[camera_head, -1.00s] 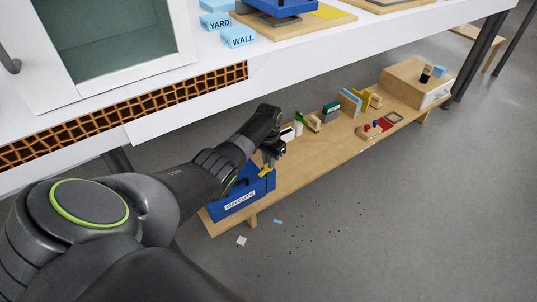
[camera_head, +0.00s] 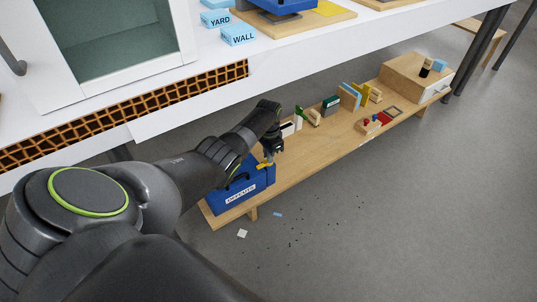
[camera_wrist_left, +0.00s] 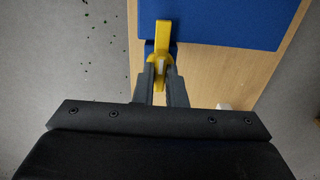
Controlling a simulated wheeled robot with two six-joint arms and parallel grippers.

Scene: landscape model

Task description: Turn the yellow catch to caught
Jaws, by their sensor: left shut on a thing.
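The blue box (camera_head: 238,193) labelled "OFFCUTS" stands at the near left end of the low wooden shelf. The yellow catch (camera_wrist_left: 161,42) is on the edge of the blue box in the left wrist view. In the head view the catch (camera_head: 265,166) is a small yellow patch under the gripper. My left gripper (camera_wrist_left: 161,76) is shut on the lower end of the catch, with a finger on each side. In the head view my left gripper (camera_head: 270,156) is at the right end of the box. My right gripper does not show.
The low shelf (camera_head: 310,150) carries small tools and blocks, with a wooden box (camera_head: 405,84) at its far end. The white bench (camera_head: 300,55) overhangs it from behind. Scraps (camera_head: 242,233) lie on the grey floor in front.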

